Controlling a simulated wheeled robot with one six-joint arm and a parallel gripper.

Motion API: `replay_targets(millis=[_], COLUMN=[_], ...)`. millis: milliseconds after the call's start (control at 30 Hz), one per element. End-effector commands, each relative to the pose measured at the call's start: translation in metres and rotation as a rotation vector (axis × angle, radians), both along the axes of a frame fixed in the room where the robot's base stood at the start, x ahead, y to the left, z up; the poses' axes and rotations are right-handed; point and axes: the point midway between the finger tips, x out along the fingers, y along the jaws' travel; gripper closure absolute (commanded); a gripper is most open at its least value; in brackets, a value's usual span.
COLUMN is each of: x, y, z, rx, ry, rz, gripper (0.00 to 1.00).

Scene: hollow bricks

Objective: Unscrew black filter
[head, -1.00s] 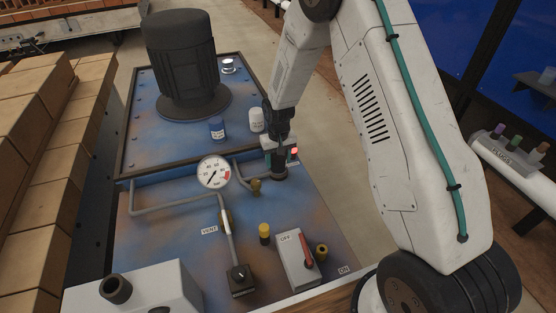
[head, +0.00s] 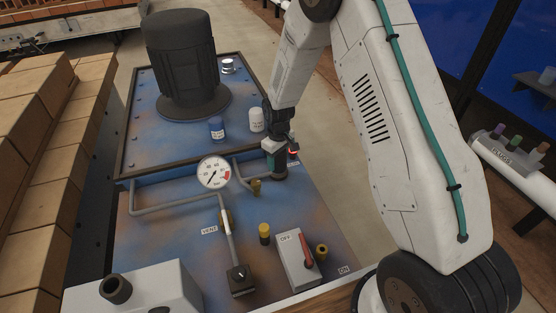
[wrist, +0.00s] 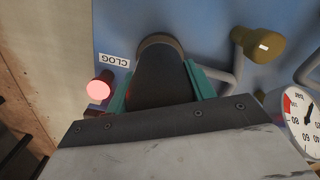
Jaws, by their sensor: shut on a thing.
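The black filter (wrist: 158,75) is a dark round canister on the blue machine panel, seated on a brownish ring at its far end. My gripper (head: 274,154) is shut on it, with one teal finger on each side in the wrist view. In the head view only the lower part of the filter (head: 280,174) shows below the fingers; the gripper hides the rest. A lit red lamp (wrist: 101,88) and a CLOG label (wrist: 114,60) are beside the filter.
A pressure gauge (head: 213,173), a brass fitting (head: 256,187) and grey pipes (head: 165,205) are close to the left of the filter. A white can (head: 256,120) and a blue can (head: 217,128) stand behind. A switch box (head: 297,258) with a red lever is in front.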

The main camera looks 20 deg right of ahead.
Motion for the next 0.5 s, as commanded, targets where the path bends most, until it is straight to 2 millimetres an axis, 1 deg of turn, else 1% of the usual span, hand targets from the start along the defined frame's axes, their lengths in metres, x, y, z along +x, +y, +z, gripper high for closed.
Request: replay_targets(millis=[167,233,400,500], x=[0.0001,0.0001,0.0001,0.0001], y=[0.0,0.0,0.0,0.0], z=[0.0003,0.0003,0.0004,0.0004], rx=[0.0,0.0,0.0,0.0], ry=[0.0,0.0,0.0,0.0], rz=[-0.001,0.024,0.191,0.243], gripper=[0.74,0.74,0.74,0.74])
